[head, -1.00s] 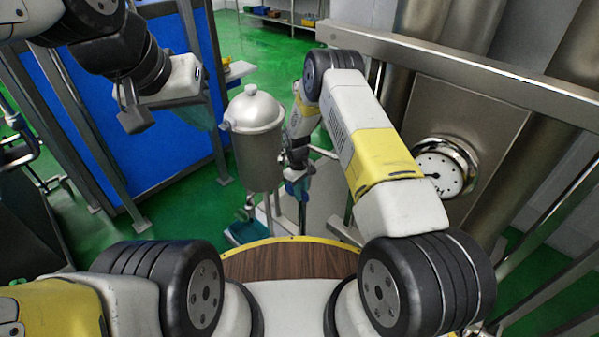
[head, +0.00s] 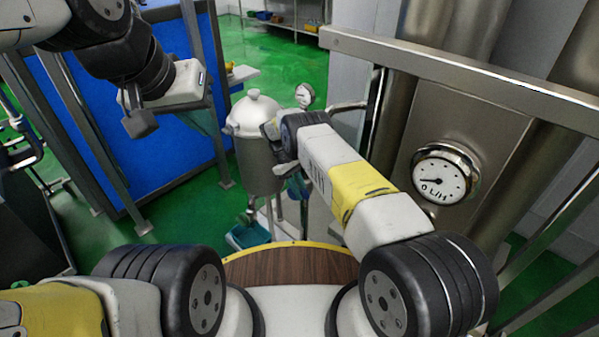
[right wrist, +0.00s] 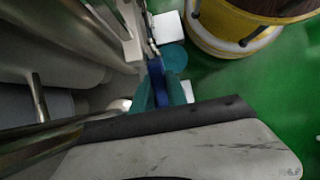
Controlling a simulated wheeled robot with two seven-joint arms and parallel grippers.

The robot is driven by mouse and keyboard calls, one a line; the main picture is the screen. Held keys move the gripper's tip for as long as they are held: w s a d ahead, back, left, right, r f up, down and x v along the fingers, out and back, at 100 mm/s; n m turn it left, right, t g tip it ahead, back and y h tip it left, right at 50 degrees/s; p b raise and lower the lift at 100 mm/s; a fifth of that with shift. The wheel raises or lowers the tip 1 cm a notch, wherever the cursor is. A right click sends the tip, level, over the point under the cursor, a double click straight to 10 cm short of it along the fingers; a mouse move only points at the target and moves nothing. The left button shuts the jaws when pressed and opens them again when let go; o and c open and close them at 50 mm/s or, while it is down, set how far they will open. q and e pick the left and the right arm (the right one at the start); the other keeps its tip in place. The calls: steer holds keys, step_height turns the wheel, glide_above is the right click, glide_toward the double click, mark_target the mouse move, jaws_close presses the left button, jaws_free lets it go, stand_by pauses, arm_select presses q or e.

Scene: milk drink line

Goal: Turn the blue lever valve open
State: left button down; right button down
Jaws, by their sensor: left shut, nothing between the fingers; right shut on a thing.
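The blue lever (right wrist: 156,78) shows in the right wrist view as a narrow blue strip between the teal fingers of my right gripper (right wrist: 160,92). The right gripper is shut on it. In the head view the right gripper (head: 297,187) is a small teal patch below my right wrist, beside the steel tank (head: 252,165); my arm hides most of it, and the lever cannot be made out there. The valve body and the lever's exact angle are unclear. My left gripper (head: 140,123) is shut and empty at the upper left, away from the tank.
A round gauge (head: 441,175) marked L/H sits on the steel panel at right. A smaller gauge (head: 304,95) stands behind my right wrist. A steel rail (head: 450,70) crosses the upper right. A teal tray (head: 245,237) lies below the tank. Green floor is open behind.

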steer(key=shift+w+a+r, duration=0.1)
steer(key=shift+r, duration=0.05)
stand_by(0.6)
